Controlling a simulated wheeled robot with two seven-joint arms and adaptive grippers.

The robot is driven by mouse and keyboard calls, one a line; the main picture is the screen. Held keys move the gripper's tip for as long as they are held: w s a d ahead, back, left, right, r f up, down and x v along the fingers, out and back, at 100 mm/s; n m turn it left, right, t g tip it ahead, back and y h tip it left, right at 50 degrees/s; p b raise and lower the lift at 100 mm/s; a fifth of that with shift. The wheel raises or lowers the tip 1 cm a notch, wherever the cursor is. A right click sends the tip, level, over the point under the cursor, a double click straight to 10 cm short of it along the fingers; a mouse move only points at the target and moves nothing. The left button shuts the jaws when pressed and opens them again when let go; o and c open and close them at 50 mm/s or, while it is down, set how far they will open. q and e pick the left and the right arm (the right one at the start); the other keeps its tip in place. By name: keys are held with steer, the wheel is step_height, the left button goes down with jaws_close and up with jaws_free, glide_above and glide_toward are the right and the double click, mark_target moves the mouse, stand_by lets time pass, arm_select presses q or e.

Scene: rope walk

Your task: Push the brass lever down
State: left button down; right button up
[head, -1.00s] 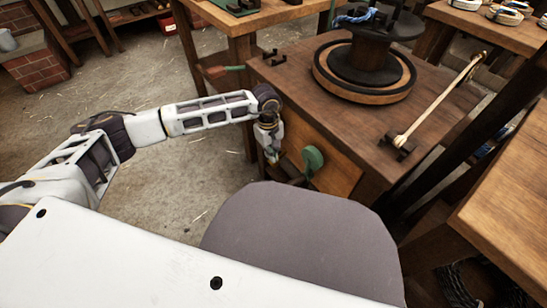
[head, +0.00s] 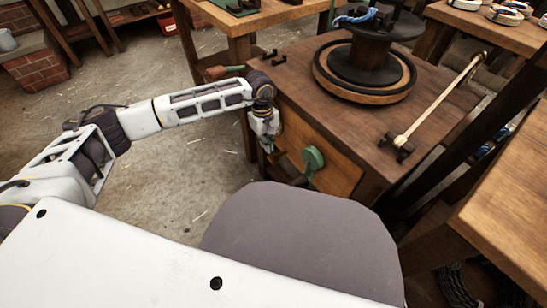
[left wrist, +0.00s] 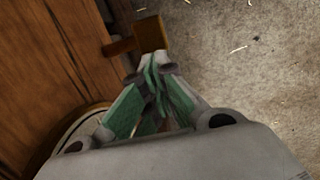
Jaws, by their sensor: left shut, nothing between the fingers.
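The brass lever (left wrist: 151,37) shows in the left wrist view as a brown-gold bar with a blocky end, sticking out from the wooden side of the cabinet. In the head view a brownish part (head: 287,167) beside my gripper, low on the cabinet front, seems to be the same lever, partly hidden and dark. My left gripper (head: 268,149) is shut and empty beside the cabinet front. In the left wrist view its fingertips (left wrist: 153,62) are together just short of the lever's block; I cannot tell whether they touch it. My right gripper is out of view.
The wooden cabinet (head: 345,122) carries a dark spool on a round base (head: 364,80) and a pale rod (head: 437,103). Bare floor (head: 190,180) lies to the left.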

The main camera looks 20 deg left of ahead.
arm_select(q)
step_height(320, 180, up, 10)
steer(key=shift+w+a, duration=0.3)
steer(key=shift+a, duration=0.1)
steer(key=shift+f, duration=0.1)
stand_by(0.9)
